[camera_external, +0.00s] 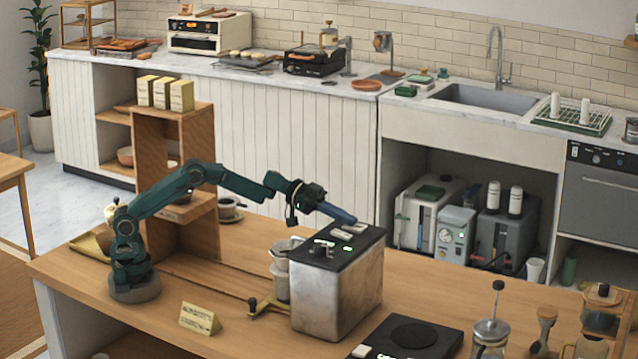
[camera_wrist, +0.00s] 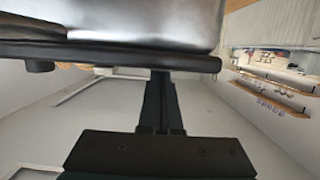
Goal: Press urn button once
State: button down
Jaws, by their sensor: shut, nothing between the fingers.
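The urn (camera_external: 333,294) is a brushed metal box with a black top, standing on the wooden counter. Pale buttons (camera_external: 341,234) and a small green-lit spot (camera_external: 319,250) show on its top; I cannot tell which is the urn button. My gripper (camera_external: 345,216) is shut and empty, reaching over the far edge of the top, close to the pale buttons. In the wrist view, my gripper's fingers (camera_wrist: 161,78) meet the edge of the urn's black top (camera_wrist: 100,52) in the picture. I cannot tell whether they touch it. The buttons are hidden there.
A yellow sign (camera_external: 200,318) is at the front. A black scale (camera_external: 408,343) and a glass press (camera_external: 491,335) are at the right. The wooden shelf (camera_external: 165,190) stands behind my arm.

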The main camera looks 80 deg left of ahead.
notch_tip(320, 180, up, 4)
jog(key=shift+f, duration=0.1)
jog(key=shift+s+a, duration=0.25)
jog(key=shift+a, duration=0.05)
jog(key=v, duration=0.9)
jog(key=shift+s, duration=0.1)
